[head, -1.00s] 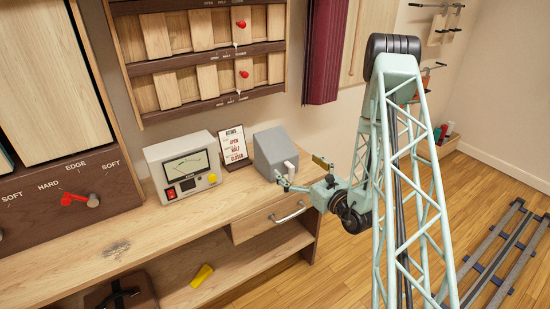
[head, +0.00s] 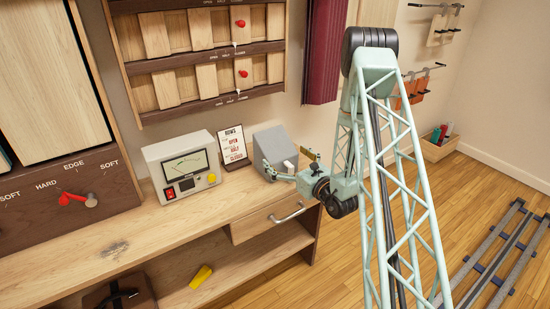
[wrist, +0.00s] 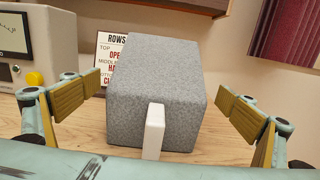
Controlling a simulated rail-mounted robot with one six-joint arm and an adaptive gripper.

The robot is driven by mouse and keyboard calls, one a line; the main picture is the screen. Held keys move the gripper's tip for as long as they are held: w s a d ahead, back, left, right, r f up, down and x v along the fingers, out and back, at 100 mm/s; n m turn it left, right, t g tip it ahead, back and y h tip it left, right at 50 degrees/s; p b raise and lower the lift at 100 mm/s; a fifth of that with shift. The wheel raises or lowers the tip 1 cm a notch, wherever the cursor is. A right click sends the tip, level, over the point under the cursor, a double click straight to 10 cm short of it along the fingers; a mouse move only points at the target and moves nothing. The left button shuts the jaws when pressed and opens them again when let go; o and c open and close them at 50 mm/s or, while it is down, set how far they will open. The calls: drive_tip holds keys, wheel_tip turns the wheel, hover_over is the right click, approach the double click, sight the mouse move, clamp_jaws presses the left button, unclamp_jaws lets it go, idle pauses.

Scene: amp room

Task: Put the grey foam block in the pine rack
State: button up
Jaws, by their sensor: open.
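The grey foam block (head: 273,142) sits on the bench top at its right end, with a sloped top and a small white tab (wrist: 154,132) on its near face. My gripper (head: 290,163) is open at the block's near right side. In the wrist view the block (wrist: 155,75) stands between the two spread fingers, ahead of them, with a visible gap on each side. A light wooden rack (head: 436,150), perhaps the pine rack, stands on the floor by the right wall and holds red, green and grey items.
A meter box (head: 183,167) and a sign card (head: 231,145) stand left of the block. A slotted wall panel (head: 203,62) hangs above, beside a maroon panel (head: 325,50). A drawer handle (head: 287,212) juts below. Floor rails (head: 490,260) lie at right.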

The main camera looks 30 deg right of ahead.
sight(275, 149)
drive_tip(key=shift+w, duration=0.5)
drive_tip(key=shift+w+a+b, duration=0.25)
drive_tip(key=shift+w+b, duration=0.05)
drive_tip(key=shift+w, duration=1)
drive_tip(key=shift+w+a+b, duration=0.2)
drive_tip(key=shift+w+b, duration=0.1)
drive_tip(key=shift+w, duration=0.95)
drive_tip(key=shift+c, duration=0.5)
drive_tip(key=c, duration=1)
drive_tip(key=shift+r, duration=0.1)
